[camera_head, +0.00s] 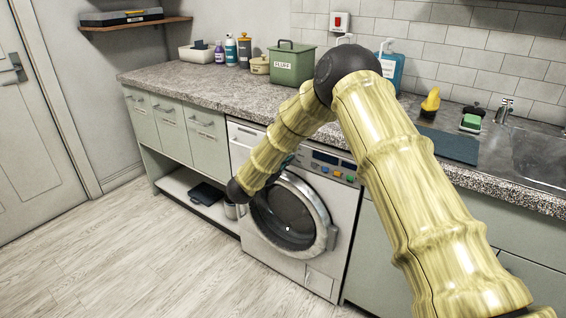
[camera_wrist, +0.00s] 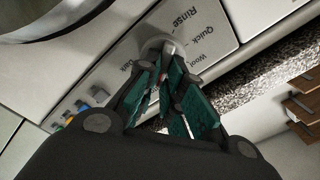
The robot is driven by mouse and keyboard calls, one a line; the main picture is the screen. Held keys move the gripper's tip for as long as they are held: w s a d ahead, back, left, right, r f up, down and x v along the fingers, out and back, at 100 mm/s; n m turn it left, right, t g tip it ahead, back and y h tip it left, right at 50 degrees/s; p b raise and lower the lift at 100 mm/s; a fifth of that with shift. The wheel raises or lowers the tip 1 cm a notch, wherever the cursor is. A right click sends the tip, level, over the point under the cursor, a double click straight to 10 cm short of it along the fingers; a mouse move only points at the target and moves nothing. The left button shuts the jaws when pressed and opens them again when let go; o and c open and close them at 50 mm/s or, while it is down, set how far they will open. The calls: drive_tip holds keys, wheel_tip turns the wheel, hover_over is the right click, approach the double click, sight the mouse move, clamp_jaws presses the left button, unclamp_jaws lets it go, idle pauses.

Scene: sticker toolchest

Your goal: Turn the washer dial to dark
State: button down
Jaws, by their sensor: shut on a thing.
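The white washer (camera_head: 345,205) stands under the counter in the head view, with its round door closed. Its dial (camera_wrist: 155,45) is a pale round knob in the wrist view, partly covered by my fingers. The labels Rinse, Quick, Wool and Dark are printed around it. Dark is on the left of the knob, close to my left finger. My gripper (camera_wrist: 167,64) has teal finger pads and is shut on the dial. I cannot tell which label the dial points to. In the head view my arm hides the dial and most of the gripper.
Coloured buttons (camera_wrist: 75,106) sit on the panel, left of the dial in the wrist view. A display (camera_head: 325,158) is on the washer front. The stone counter (camera_head: 185,85) overhangs the panel and holds a green bin (camera_head: 291,65). The floor in front is clear.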

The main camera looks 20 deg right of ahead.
drive_tip(key=shift+s+f+m+b, duration=0.1)
drive_tip(key=shift+f+m+b, duration=0.2)
drive_tip(key=shift+m+b, duration=1.55)
drive_tip(key=shift+f+m+b, duration=0.3)
drive_tip(key=shift+m+b, duration=1)
drive_tip(key=shift+m, duration=1.05)
drive_tip(key=shift+s+f+m+b, duration=0.1)
drive_tip(key=shift+f+m+b, duration=0.2)
drive_tip(key=shift+m+b, duration=1.55)
drive_tip(key=shift+m, duration=0.35)
drive_tip(key=c, duration=1.5)
unclamp_jaws()
drive_tip(key=shift+d+r, duration=0.1)
drive_tip(key=shift+c, duration=0.2)
drive_tip(key=shift+w, duration=0.1)
drive_tip(key=shift+r, duration=0.1)
